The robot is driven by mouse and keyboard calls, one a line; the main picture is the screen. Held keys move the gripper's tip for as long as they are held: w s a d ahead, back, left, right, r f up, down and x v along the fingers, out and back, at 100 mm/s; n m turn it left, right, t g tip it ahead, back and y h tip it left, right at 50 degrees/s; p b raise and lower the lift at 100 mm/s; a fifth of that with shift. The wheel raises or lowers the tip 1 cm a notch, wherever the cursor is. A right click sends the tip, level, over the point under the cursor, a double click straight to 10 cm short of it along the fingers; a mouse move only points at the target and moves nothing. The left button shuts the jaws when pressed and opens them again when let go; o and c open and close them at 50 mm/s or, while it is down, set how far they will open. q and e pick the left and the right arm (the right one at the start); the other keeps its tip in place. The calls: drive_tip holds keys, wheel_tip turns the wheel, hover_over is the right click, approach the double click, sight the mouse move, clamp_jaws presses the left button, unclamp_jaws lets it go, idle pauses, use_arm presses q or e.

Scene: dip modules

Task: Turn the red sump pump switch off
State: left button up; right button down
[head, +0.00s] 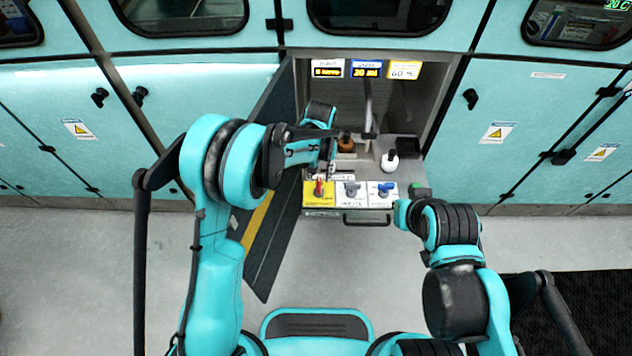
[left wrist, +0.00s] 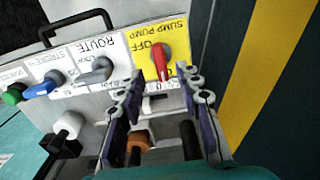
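The red sump pump switch (head: 319,188) sits on a yellow plate (head: 309,201) at the left end of the panel. In the left wrist view the red handle (left wrist: 160,62) runs nearly up and down the picture beside the word OFF. I cannot tell its exact set position. My left gripper (left wrist: 160,82) is open and empty. Its two fingers point at the switch from either side of the lower end of the handle, with no clear contact. In the head view the left gripper (head: 322,165) is just behind the switch. My right arm's fingers cannot be seen.
A grey ROUTE switch (left wrist: 95,72) and a blue switch (left wrist: 42,88) stand beside the yellow plate, with a green button (left wrist: 14,94) beyond. An open door with a yellow stripe (left wrist: 258,70) is close beside the left gripper.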

sight(319, 183)
use_arm(q)
wheel_tip(319, 183, down, 4)
drive_tip(key=shift+f+b, duration=0.2)
drive_tip(key=shift+b, duration=0.4)
clamp_jaws()
